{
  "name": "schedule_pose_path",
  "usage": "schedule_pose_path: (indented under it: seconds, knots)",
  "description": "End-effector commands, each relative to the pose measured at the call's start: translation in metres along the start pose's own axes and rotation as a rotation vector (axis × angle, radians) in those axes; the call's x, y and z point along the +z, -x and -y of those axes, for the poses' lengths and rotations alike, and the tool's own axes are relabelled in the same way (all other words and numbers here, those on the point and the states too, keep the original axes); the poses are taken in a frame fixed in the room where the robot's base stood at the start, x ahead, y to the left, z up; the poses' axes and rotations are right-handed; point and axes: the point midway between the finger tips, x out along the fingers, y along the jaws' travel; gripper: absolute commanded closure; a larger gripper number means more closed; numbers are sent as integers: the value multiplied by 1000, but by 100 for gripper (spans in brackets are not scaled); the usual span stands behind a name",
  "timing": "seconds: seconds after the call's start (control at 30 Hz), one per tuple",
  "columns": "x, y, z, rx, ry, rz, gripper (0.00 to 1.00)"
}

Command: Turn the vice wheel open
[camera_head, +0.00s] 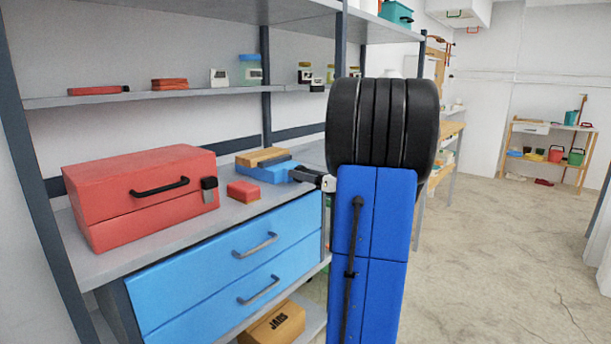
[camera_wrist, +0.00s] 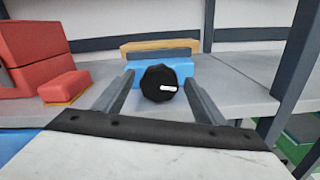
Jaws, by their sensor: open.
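The vice shows in the wrist view as a blue body (camera_wrist: 190,68) with a tan, wood-coloured part (camera_wrist: 160,45) along its top and back. Its black, many-sided wheel (camera_wrist: 154,78) faces my wrist camera and has a short white handle pointing right. In the head view the blue vice body (camera_head: 268,171) lies on the bench shelf, and its wheel is mostly hidden by my gripper (camera_head: 298,173). My gripper (camera_wrist: 160,82) is open, with one finger on each side of the wheel. Gaps show between the fingers and the wheel.
A red toolbox (camera_head: 140,195) and a small red box (camera_head: 243,191) stand left of the vice on the grey bench (camera_head: 175,243). Blue drawers (camera_head: 225,275) are below. An upper shelf (camera_head: 190,96) holds small items. Open floor (camera_head: 480,250) lies to the right.

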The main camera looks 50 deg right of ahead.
Motion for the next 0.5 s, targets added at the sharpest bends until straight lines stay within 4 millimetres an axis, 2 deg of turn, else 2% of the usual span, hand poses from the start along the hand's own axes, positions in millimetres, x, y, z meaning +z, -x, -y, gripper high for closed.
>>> schedule_pose_path:
  seconds: [0.2,0.37,0.5]
  knots:
    - [0,0,0,0,0,0,36]
    - [0,0,0,0,0,0,74]
    - [0,0,0,0,1,0,76]
